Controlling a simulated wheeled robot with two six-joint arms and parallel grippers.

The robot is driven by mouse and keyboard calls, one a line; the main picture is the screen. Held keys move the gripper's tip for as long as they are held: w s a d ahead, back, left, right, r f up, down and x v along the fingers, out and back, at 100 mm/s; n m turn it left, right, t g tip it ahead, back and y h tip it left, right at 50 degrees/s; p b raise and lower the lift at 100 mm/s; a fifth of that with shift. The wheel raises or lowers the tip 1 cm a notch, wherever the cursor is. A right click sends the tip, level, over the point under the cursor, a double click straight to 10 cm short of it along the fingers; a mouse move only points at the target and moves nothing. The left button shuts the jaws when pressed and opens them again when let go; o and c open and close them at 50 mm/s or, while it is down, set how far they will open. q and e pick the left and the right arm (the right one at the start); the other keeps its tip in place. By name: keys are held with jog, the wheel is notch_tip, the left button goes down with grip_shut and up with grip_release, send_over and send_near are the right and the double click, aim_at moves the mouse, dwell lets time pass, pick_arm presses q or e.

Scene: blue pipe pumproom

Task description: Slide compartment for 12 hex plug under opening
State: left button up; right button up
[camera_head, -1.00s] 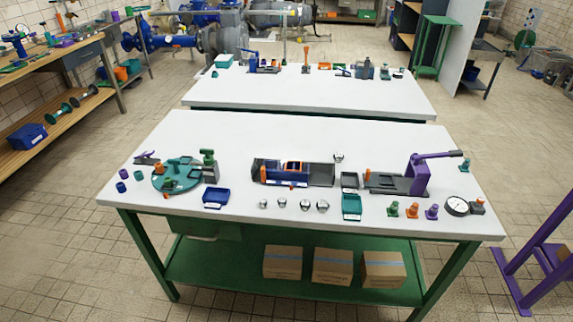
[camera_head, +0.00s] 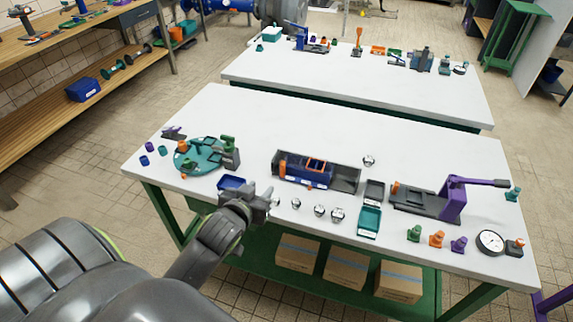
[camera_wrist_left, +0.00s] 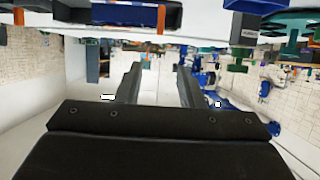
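The sliding compartment box (camera_head: 312,180), blue with orange dividers, sits in a long dark grey trough (camera_head: 346,181) at the middle of the near table. The box is at the left part of the trough; its labels are too small to read. Several silver plugs (camera_head: 319,210) stand in front of it, and one (camera_head: 369,160) stands behind; I cannot tell their sizes. My left gripper (camera_head: 263,202) is at the table's front edge, left of and nearer than the trough. In the left wrist view its fingers (camera_wrist_left: 160,67) are apart and empty, with the blue box (camera_wrist_left: 125,14) at the top. My right gripper is not visible.
A teal round fixture (camera_head: 200,158) and a blue tray (camera_head: 232,183) are on the left. A grey tray (camera_head: 374,192), a teal tray (camera_head: 370,221) and a purple lever press (camera_head: 454,200) are on the right. The table's back strip is clear.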

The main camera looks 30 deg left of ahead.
aim_at(282, 166)
pick_arm(q)
jog(key=x, duration=1.6)
jog(key=shift+w+p, duration=0.25)
jog(key=shift+p, duration=0.15)
grip_shut()
